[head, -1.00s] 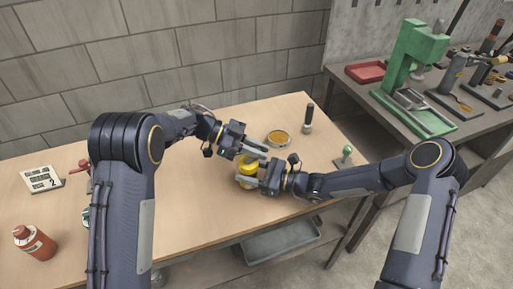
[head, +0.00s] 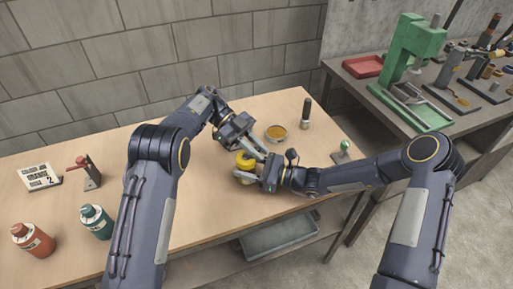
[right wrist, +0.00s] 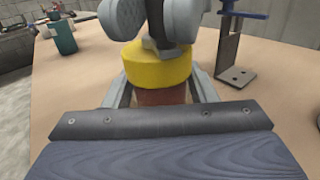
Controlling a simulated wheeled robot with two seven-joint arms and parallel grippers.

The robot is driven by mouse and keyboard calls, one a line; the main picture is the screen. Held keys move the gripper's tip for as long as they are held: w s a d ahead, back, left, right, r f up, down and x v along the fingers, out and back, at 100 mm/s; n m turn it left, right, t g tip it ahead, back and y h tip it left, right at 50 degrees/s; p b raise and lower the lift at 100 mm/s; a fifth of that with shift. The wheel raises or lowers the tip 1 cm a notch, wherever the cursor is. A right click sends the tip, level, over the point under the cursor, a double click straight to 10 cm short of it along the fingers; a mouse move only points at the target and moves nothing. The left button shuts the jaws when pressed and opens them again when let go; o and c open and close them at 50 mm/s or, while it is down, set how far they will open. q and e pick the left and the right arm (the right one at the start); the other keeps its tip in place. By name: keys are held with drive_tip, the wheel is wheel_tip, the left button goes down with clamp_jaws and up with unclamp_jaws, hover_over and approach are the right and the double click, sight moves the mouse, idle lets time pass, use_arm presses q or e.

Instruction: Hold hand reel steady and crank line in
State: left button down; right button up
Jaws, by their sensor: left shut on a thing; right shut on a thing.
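The hand reel shows as a yellow drum (head: 245,161) over the bench's front half. In the right wrist view the yellow drum (right wrist: 158,72) sits above a brown part (right wrist: 162,97). My right gripper (head: 246,178) is shut on the reel from the right, its grey fingers on either side of the brown part. My left gripper (head: 259,152) reaches down from behind and is shut at the top of the reel; it also shows in the right wrist view (right wrist: 160,38).
On the bench stand a red bottle (head: 33,240), a teal bottle (head: 97,222), a bracket with a red handle (head: 90,173) and a label card (head: 40,177).

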sight(256, 148)
use_arm(q)
drive_tip(key=c, duration=1.3)
unclamp_jaws()
drive_tip(key=shift+c, duration=0.2)
wheel_tip(256, 148, up, 10)
drive_tip(key=shift+f, duration=0.1)
use_arm(e)
drive_tip(key=o, duration=1.1)
drive_tip(key=shift+o, duration=0.2)
